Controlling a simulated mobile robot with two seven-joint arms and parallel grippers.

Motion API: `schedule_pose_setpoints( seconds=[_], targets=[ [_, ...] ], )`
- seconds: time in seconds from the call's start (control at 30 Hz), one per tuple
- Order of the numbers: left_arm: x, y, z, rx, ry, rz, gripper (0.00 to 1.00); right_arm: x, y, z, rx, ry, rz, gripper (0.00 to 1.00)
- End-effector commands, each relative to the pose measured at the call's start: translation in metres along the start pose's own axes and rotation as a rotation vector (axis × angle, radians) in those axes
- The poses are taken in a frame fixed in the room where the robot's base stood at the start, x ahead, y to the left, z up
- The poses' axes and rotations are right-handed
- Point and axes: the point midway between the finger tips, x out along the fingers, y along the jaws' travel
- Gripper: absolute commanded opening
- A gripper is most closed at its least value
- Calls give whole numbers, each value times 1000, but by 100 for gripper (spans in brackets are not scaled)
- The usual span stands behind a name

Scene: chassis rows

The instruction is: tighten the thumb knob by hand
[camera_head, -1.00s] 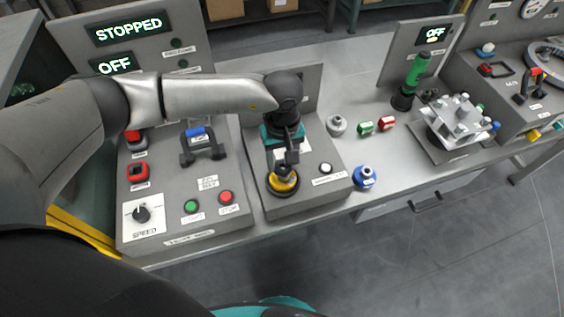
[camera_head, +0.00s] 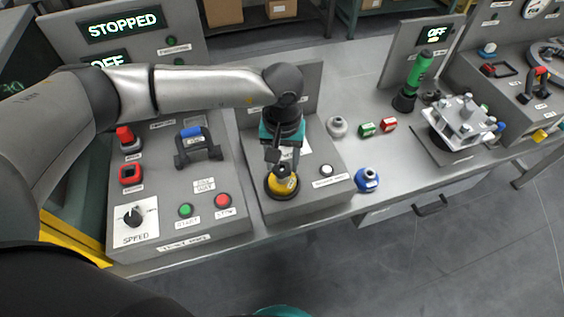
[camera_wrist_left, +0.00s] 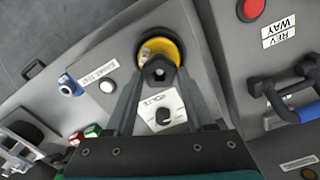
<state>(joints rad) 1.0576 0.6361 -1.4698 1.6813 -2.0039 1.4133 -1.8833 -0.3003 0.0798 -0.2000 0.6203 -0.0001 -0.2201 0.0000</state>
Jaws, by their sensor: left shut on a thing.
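The thumb knob (camera_head: 285,186) is a yellow knob with a dark centre on a dark round base. It sits at the front of the grey middle panel. It also shows at the top of the left wrist view (camera_wrist_left: 171,48). My left gripper (camera_head: 279,168) reaches down onto it from above, with its two fingers on either side of the dark centre piece (camera_wrist_left: 158,71). The gripper is shut on the knob, and the fingers hide part of it.
A white button (camera_head: 326,170) is right of the knob on the same panel. The left panel carries a black handle (camera_head: 198,150), a green button (camera_head: 185,210) and a red button (camera_head: 223,200).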

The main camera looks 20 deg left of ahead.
Motion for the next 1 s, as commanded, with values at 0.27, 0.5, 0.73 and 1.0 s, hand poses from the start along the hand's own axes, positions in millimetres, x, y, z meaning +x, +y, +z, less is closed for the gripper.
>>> schedule_pose_setpoints(
  seconds=[0.27, 0.5, 0.73, 1.0],
  targets=[
    [-1, 1, -3, 179, 9, 2, 10, 20, 0, 2, 0, 0, 0, 100],
    [-1, 2, -3, 320, 10, 1, 10, 32, -1, 3, 0, 0, 0, 100],
    [-3, 2, -2, 360, 8, 1, 10, 33, -1, 3, 1, 0, 0, 100],
    [-2, 2, -3, 382, 9, 1, 10, 37, -1, 3, 0, 0, 0, 100]
  ],
)
